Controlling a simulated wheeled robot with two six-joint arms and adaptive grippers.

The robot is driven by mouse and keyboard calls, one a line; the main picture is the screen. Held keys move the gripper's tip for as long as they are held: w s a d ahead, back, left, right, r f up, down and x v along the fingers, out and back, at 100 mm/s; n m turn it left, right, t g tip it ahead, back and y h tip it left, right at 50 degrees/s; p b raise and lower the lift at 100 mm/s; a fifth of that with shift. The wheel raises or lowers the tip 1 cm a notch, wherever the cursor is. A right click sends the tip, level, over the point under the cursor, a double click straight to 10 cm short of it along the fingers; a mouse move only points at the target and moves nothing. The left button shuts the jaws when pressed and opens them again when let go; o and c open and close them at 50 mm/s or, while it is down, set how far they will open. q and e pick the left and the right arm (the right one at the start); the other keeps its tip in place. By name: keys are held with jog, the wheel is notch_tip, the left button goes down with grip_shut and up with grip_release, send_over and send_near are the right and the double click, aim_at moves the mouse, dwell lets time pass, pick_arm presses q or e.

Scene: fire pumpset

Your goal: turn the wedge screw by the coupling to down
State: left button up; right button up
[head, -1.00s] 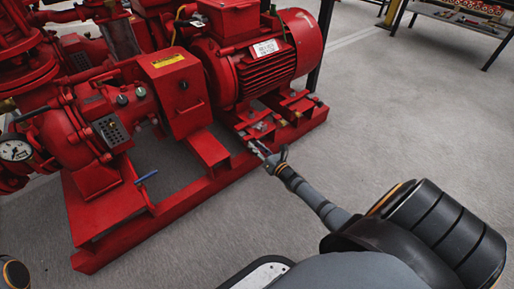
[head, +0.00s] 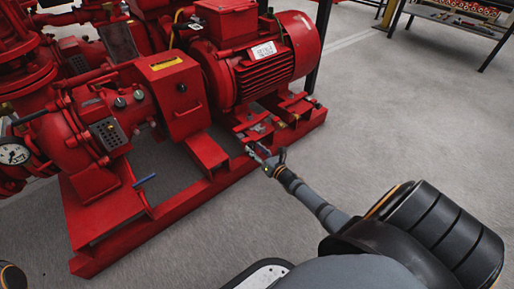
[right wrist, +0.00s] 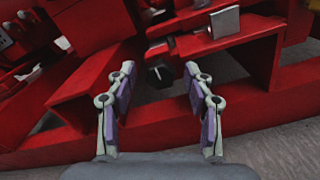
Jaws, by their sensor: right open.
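A dark hex-headed screw (right wrist: 160,74) shows in the right wrist view, low under the motor end of the red frame, beside the coupling guard (head: 178,96). I take it as the wedge screw; in the head view it is too small to make out. My right gripper (head: 264,153) reaches in from the lower right to the frame's near side. In the right wrist view its two fingers (right wrist: 159,69) stand apart, one on each side of the screw head, with nothing gripped. I cannot tell how far the head lies beyond the fingertips. My left gripper is not in view.
The red motor (head: 268,62) stands above the screw. A red base rail (head: 225,180) runs along the near side, below the fingers. A blue-handled lever (head: 145,179) sticks out farther left. The grey floor (head: 400,110) at right is clear.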

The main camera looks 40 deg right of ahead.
jog(key=s, duration=1.2)
jog(key=shift+d, duration=0.45)
